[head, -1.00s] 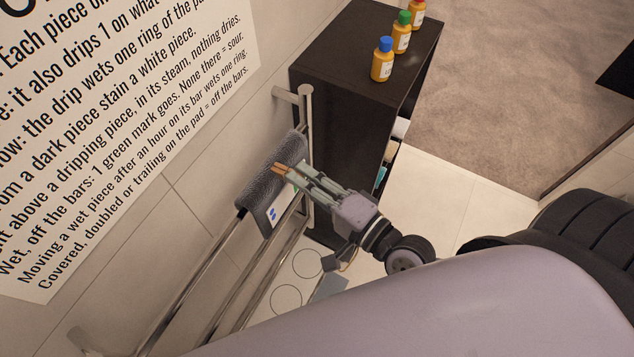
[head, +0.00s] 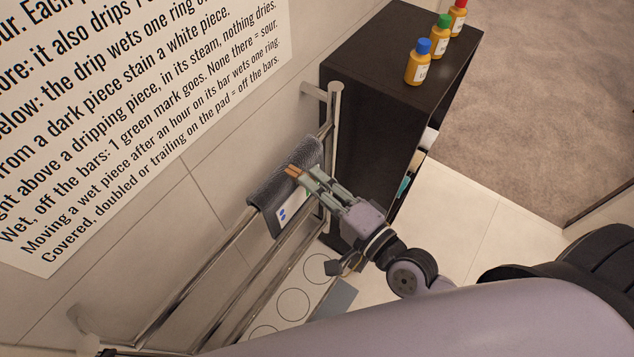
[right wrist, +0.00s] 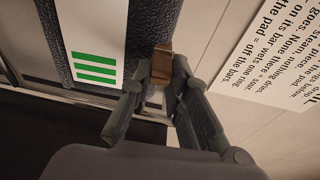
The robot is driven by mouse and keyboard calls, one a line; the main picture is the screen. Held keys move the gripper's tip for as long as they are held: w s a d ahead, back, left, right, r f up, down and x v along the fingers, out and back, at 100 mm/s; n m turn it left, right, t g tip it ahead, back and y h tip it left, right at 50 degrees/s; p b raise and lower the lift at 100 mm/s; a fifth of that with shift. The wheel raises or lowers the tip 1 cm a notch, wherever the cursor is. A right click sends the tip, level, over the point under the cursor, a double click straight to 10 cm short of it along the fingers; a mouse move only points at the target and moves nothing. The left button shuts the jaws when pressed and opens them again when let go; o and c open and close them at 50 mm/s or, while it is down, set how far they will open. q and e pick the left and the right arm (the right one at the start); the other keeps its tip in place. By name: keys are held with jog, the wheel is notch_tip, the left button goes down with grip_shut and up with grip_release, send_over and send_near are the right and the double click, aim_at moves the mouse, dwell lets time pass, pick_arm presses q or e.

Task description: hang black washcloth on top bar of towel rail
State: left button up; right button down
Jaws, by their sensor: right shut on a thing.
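The black washcloth (head: 268,190) looks dark grey and ribbed. It lies folded over the top bar of the towel rail (head: 215,258), near the bar's far end, with its front side hanging down. A white label with blue marks (head: 284,213) shows on its front; in the right wrist view a white label with green stripes (right wrist: 97,45) lies on the dark cloth (right wrist: 150,22). The pinched part is mostly hidden. My left gripper is not in view.
A dark cabinet (head: 375,55) with several orange bottles (head: 418,68) on top stands just beyond the rail. A white pad with ring marks (head: 291,291) lies below the bars. A wall sign (head: 130,110) hangs at the left. Lower bars (head: 245,290) run beneath the top one.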

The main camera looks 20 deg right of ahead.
jog(key=c, duration=1.4)
grip_release()
jog(key=shift+c, duration=0.2)
